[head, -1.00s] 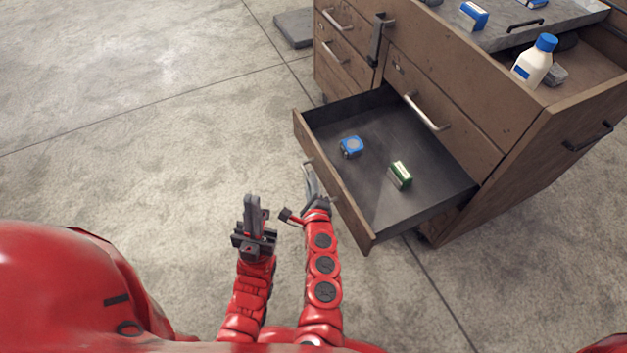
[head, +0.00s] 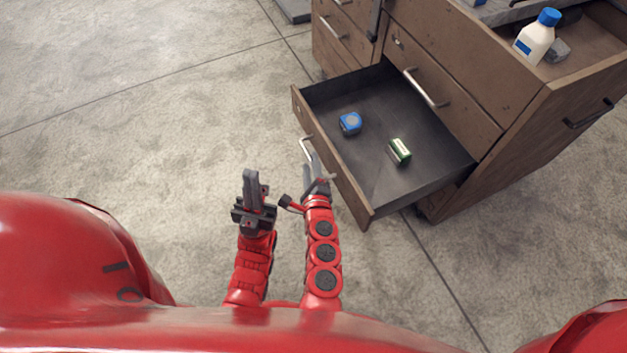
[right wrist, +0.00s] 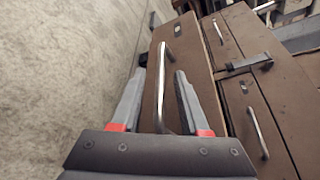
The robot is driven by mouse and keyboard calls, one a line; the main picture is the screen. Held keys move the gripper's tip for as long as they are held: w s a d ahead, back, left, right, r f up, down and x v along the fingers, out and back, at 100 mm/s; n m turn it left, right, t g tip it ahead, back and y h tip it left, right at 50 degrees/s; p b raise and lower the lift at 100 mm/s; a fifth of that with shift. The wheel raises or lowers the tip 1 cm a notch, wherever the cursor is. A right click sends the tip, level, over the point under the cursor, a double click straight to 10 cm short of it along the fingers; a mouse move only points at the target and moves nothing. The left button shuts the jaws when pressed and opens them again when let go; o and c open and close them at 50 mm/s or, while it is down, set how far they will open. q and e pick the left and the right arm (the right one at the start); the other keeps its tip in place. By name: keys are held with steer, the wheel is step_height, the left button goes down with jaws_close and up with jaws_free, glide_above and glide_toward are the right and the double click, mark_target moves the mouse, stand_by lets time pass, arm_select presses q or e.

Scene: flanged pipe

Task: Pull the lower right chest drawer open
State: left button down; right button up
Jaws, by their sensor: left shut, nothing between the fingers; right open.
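The lower right drawer (head: 385,165) of the brown chest stands pulled out, its dark inside showing. A blue tape measure (head: 350,123) and a small green and white box (head: 399,151) lie in it. Its bar handle (head: 306,152) is on the front panel. In the right wrist view, the handle (right wrist: 162,88) lies between the two spread fingers of my right gripper (right wrist: 155,98). In the head view, my right gripper (head: 318,180) is at the drawer front, its fingers partly hard to make out. My left gripper (head: 254,190) is shut and empty over the floor, left of the drawer.
The brown chest (head: 455,75) has another closed drawer above and smaller drawers at left. A white bottle with a blue cap (head: 536,38) stands in its top. A dark slab (head: 293,9) lies on the floor behind. The floor at left is clear.

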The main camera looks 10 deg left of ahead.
steer(key=p+v, duration=0.1)
steer(key=v, duration=0.8)
steer(key=shift+r, duration=0.1)
